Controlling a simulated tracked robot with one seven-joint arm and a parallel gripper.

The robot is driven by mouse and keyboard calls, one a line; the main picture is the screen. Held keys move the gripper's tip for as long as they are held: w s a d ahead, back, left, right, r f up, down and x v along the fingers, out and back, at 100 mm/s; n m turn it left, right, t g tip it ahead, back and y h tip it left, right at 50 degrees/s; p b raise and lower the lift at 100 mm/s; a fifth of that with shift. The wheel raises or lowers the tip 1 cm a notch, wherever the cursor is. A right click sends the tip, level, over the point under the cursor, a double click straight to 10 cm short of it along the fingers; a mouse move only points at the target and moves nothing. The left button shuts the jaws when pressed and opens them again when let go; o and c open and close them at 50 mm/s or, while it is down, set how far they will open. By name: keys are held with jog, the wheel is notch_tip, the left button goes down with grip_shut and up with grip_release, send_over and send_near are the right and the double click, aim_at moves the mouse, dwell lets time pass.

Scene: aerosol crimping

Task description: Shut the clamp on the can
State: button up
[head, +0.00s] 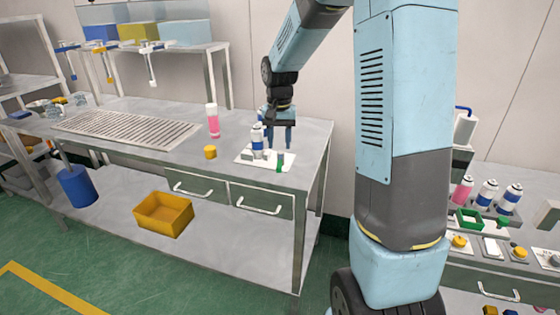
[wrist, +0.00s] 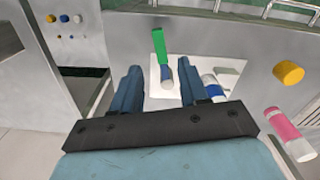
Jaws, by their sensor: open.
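The white and blue can (head: 257,140) stands upright on a white base plate (head: 246,159) near the front right of the workbench. The clamp shows as a green handle (head: 280,164) at the plate's right side. In the wrist view the green handle (wrist: 159,44) points away from a grey-blue piece on the plate. My gripper (head: 281,147) is open and empty, pointing down just right of the can. In the wrist view its fingers (wrist: 160,70) stand either side of the handle's line. The can (wrist: 213,90) is outside the right finger, partly hidden by it. I cannot tell whether the clamp touches the can.
A yellow cylinder (head: 210,152) and a pink can with white top (head: 212,121) stand left of the plate. A slatted grate (head: 125,128) covers the bench's left part. A second bench at right holds several cans (head: 487,193). A yellow bin (head: 163,213) sits on the lower shelf.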

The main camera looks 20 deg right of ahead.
aim_at(280, 164)
notch_tip(280, 164, down, 7)
jog(key=shift+f, duration=0.2)
jog(key=shift+c, duration=0.2)
grip_shut()
dwell(0.4)
